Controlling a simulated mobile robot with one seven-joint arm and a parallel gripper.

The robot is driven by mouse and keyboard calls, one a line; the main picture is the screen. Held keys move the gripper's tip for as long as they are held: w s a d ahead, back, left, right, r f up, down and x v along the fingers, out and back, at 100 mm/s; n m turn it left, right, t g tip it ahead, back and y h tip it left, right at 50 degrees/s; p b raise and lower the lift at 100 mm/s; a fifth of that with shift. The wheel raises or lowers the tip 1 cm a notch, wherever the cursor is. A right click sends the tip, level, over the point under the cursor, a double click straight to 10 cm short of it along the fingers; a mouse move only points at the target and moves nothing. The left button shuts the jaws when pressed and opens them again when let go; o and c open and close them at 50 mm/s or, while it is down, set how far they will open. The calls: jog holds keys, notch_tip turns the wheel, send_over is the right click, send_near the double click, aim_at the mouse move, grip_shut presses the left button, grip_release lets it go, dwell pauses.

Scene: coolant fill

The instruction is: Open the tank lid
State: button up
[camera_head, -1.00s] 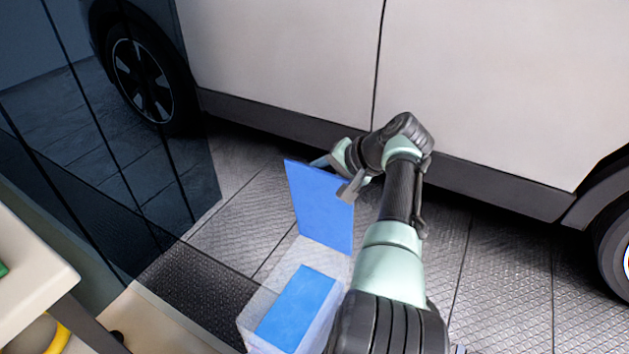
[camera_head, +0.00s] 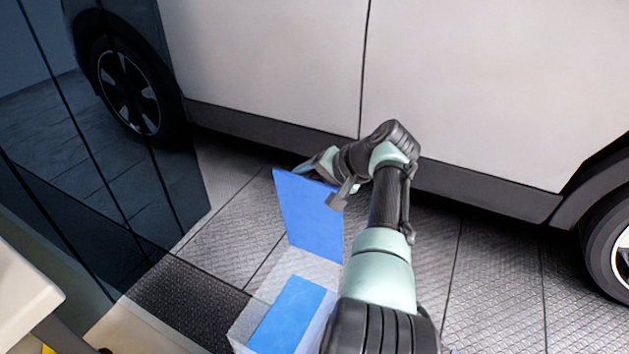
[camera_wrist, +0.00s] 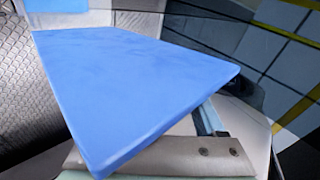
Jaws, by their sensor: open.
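The blue tank lid (camera_head: 309,222) stands upright, swung open, at the back edge of the clear tank (camera_head: 240,331). The tank's top is uncovered and blue content (camera_head: 288,315) shows inside. My gripper (camera_head: 318,186) is at the lid's upper right edge, open, with one finger on the near side and the other partly hidden behind the lid. I cannot tell whether a finger touches it. In the wrist view the lid (camera_wrist: 130,80) fills the middle, close above a beige gripper part.
A white vehicle (camera_head: 450,90) stands behind the tank and arm. A dark see-through panel (camera_head: 100,190) is on the left, with a pale table corner (camera_head: 25,300) in front. Textured floor (camera_head: 490,275) is clear on the right.

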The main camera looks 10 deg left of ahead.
jog(key=p+v, duration=0.5)
jog(key=v, duration=0.8)
jog(key=shift+w+a, duration=0.1)
